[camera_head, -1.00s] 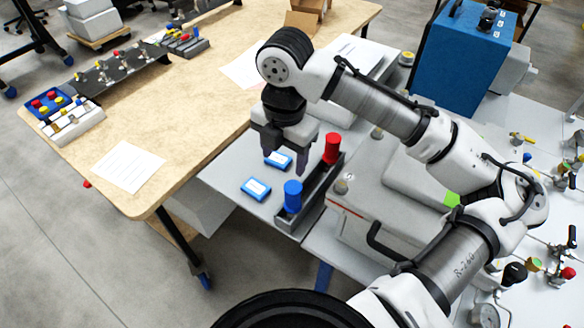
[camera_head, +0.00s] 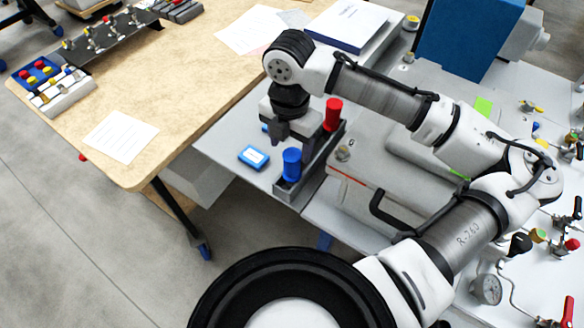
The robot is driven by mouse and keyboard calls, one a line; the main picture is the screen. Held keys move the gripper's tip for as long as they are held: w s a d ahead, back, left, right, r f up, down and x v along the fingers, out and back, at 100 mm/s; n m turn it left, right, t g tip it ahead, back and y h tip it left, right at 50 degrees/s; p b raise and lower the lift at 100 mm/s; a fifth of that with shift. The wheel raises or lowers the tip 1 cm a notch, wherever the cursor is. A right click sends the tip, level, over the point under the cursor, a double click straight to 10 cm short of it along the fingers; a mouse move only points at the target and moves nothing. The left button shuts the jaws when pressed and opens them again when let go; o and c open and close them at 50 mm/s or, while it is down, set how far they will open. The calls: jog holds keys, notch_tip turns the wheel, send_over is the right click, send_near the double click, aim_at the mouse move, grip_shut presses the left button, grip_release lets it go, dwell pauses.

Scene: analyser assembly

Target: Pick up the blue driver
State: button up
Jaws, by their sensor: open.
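The blue driver (camera_head: 291,163) stands upright in the front end of a dark grey rack (camera_head: 312,167) on the light grey table. A red driver (camera_head: 332,114) stands upright at the rack's far end. My gripper (camera_head: 288,140) points down just behind the blue driver, apart from it as far as I can tell. Its fingers are open, with nothing seen between them. The lower fingertips are partly hidden.
A blue box with a white label (camera_head: 254,157) lies left of the rack; a second is mostly hidden behind my gripper. A grey housing with a black handle (camera_head: 380,205) stands to the right. The wooden table (camera_head: 190,95) lies left, with a white paper sheet (camera_head: 121,137).

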aim_at(292, 155)
jog(key=f+b, duration=0.4)
jog(key=f, duration=0.1)
jog(key=shift+w+d, duration=0.2)
jog(key=shift+r, duration=0.1)
grip_shut()
